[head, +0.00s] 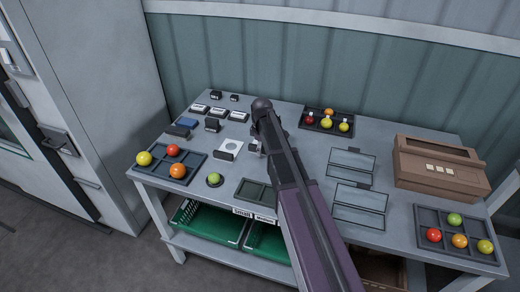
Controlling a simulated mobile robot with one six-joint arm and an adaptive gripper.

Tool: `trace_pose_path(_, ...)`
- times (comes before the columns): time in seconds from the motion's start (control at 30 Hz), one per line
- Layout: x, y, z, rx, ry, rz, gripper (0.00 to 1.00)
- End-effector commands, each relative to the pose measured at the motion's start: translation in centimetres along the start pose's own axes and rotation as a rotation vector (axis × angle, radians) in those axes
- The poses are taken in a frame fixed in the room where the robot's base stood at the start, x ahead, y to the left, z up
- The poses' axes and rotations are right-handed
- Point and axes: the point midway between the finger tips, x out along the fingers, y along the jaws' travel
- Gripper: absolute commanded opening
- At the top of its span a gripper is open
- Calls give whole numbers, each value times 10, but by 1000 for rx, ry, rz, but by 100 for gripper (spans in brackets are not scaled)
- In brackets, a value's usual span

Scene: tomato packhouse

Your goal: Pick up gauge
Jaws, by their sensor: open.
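A small white block with a round grey face (229,148), which looks like the gauge, lies on the left middle of the grey table (300,165). My gripper (254,148) is just right of this block, largely hidden behind my own arm. The small part that shows is open and apart from the block. I cannot tell whether anything is between the fingers.
Left of the block is a tray (195,175) with several tomatoes; a green tomato (214,179) sits in front. Small devices (212,125) stand behind. Other tomato trays stand at the back (313,128) and right (425,215), near a brown box (440,178).

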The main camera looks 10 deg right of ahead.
Motion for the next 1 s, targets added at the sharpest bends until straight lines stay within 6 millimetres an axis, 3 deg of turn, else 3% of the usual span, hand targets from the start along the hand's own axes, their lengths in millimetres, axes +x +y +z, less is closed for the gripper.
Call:
trace_pose_path(0.4,0,0,0,0,0,0,69)
trace_pose_path(0.47,0,0,0,0,0,0,54)
trace_pose_path(0.63,0,0,0,0,0,0,3)
trace_pose_path(1.0,0,0,0,0,0,0,0)
